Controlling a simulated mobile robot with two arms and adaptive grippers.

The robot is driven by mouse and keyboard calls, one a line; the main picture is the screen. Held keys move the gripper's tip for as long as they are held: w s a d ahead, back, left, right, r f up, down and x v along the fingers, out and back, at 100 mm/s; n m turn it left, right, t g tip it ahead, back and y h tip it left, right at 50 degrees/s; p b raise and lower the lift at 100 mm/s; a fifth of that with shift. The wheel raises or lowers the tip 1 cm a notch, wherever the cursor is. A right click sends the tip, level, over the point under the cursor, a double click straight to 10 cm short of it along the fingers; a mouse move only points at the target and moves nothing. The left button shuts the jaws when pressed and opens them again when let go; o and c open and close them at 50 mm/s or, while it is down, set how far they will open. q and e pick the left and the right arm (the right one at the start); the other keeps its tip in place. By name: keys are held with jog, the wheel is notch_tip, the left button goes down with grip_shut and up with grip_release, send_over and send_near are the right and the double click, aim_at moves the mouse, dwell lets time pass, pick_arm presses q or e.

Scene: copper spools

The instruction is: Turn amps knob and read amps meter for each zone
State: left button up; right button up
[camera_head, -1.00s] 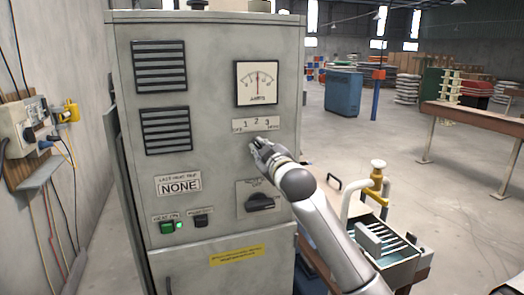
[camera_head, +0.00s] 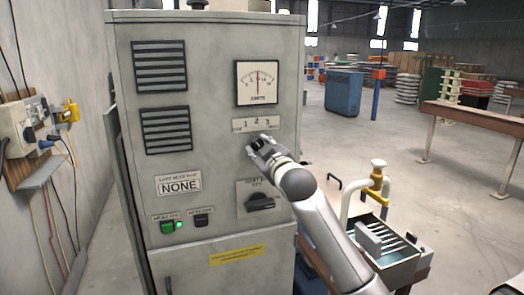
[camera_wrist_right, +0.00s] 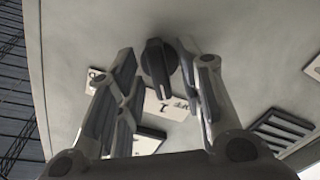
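The grey control cabinet (camera_head: 220,60) stands in the middle of the head view. Its white amps meter (camera_head: 257,82) shows a needle near the middle of the scale; the exact reading is too small to tell. Below it is the numbered zone plate (camera_head: 256,124) with 1, 2 and 3. My right gripper (camera_head: 257,143) is at the panel just below this plate. In the right wrist view, its two fingers (camera_wrist_right: 157,58) are open on either side of the black amps knob (camera_wrist_right: 157,65), with gaps visible. My left gripper is not in view.
A black lower knob (camera_head: 260,203) and a lit green switch (camera_head: 168,227) are lower on the panel. Wall sockets with cables (camera_head: 30,125) are at left. A tray with pipes (camera_head: 385,245) stands right of the cabinet; open floor lies beyond.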

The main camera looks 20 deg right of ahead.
jog(key=shift+s, duration=0.1)
jog(key=s, duration=1.1)
jog(key=shift+s+d, duration=0.25)
jog(key=shift+s, duration=0.15)
